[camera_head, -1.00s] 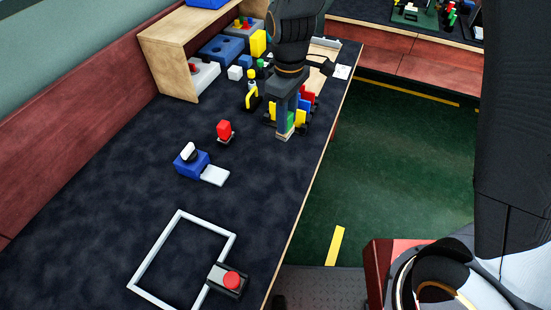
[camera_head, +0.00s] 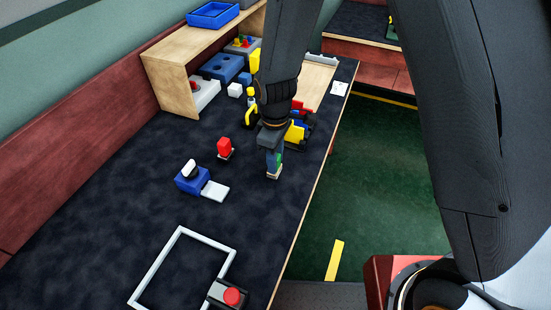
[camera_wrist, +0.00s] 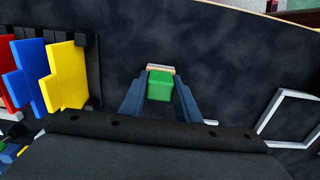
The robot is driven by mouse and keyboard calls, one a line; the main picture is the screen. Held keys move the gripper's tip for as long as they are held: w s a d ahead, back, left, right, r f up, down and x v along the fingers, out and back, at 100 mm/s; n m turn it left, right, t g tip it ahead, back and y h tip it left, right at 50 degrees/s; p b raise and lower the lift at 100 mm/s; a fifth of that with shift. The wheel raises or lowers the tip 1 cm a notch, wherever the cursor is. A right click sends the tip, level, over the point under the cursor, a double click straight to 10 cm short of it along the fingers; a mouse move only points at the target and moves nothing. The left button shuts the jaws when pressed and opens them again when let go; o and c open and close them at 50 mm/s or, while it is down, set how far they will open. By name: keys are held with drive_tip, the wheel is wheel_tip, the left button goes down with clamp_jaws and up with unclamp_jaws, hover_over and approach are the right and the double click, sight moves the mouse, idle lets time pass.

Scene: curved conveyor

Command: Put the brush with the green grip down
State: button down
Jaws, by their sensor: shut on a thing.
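The brush with the green grip (camera_wrist: 160,86) is between the fingers of my gripper (camera_wrist: 158,92) in the wrist view, and my gripper is shut on it. A pale strip, likely the bristle end, shows past the green block. In the head view my gripper (camera_head: 271,152) points down over the dark table (camera_head: 120,190), and the brush (camera_head: 274,170) shows low between the fingers, its pale end down. Whether the brush touches the table is hard to tell.
A white square outline (camera_head: 155,266) lies at the front, with a red button box (camera_head: 229,295) at its corner. A blue block with a white knob (camera_head: 191,177) and a red piece (camera_head: 225,147) stand left of my gripper. Yellow, red and blue pieces (camera_head: 297,131) stand just behind it.

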drive_tip(key=shift+f, duration=0.3)
drive_tip(key=c, duration=1.3)
unclamp_jaws()
drive_tip(key=shift+c, duration=0.2)
wheel_tip(320, 180, up, 12)
drive_tip(key=b, duration=0.2)
drive_tip(key=shift+r, duration=0.2)
drive_tip(key=s+d+m, duration=0.3)
drive_tip(key=d+m, duration=0.1)
drive_tip(key=d, duration=0.3)
drive_tip(key=s+d+r+m, duration=0.1)
drive_tip(key=s+d+m, duration=0.2)
drive_tip(key=d+m, duration=0.2)
drive_tip(key=s+d+r+m, duration=0.1)
drive_tip(key=s+d+m, duration=0.2)
drive_tip(key=d, duration=0.7)
drive_tip(key=shift+s+d+m+t, duration=0.25)
drive_tip(key=shift+s+m+t, duration=0.15)
drive_tip(key=shift+m, duration=0.7)
